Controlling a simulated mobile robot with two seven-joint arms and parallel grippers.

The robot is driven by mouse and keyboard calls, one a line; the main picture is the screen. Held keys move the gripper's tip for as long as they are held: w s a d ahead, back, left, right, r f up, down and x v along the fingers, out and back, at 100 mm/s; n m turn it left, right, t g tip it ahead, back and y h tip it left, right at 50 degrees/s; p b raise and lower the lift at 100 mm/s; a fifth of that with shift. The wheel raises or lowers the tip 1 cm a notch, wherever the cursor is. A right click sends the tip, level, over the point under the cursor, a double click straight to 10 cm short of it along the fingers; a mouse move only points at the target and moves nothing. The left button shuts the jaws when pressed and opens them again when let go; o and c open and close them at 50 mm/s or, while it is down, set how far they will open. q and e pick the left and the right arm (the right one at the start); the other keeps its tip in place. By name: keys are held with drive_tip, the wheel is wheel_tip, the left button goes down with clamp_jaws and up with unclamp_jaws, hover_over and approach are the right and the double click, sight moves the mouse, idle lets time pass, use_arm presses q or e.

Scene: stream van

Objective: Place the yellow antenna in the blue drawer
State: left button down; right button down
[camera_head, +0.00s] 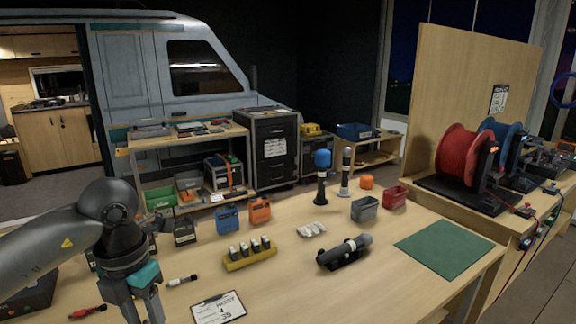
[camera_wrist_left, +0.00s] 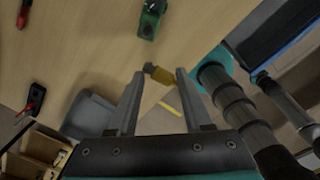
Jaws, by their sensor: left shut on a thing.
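My left gripper (camera_head: 146,308) hangs low at the left front of the workbench in the head view, fingers pointing down. The antenna cannot be made out in the head view. No blue drawer can be clearly identified. My right gripper is not in view.
The workbench holds a clipboard (camera_head: 219,307), a yellow block with several pieces (camera_head: 250,262), a blue case (camera_head: 228,219), a dark handheld device (camera_head: 344,252) and a grey bin (camera_head: 364,210). A green mat (camera_head: 444,248) lies clear at right. A blue bin (camera_head: 357,131) stands behind.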

use_arm(q)
drive_tip(key=m, duration=0.2)
drive_tip(key=d+m, duration=0.1)
drive_tip(key=shift+s+r+m, duration=0.1)
drive_tip(key=shift+s+m, duration=0.15)
drive_tip(key=shift+m, duration=0.15)
drive_tip(key=s+d+m, duration=0.2)
drive_tip(key=d+m, duration=0.1)
drive_tip(key=m, duration=1.1)
drive_tip(key=s+d+m, duration=0.3)
drive_tip(key=m, duration=1.2)
drive_tip(key=shift+d+r+m, duration=0.3)
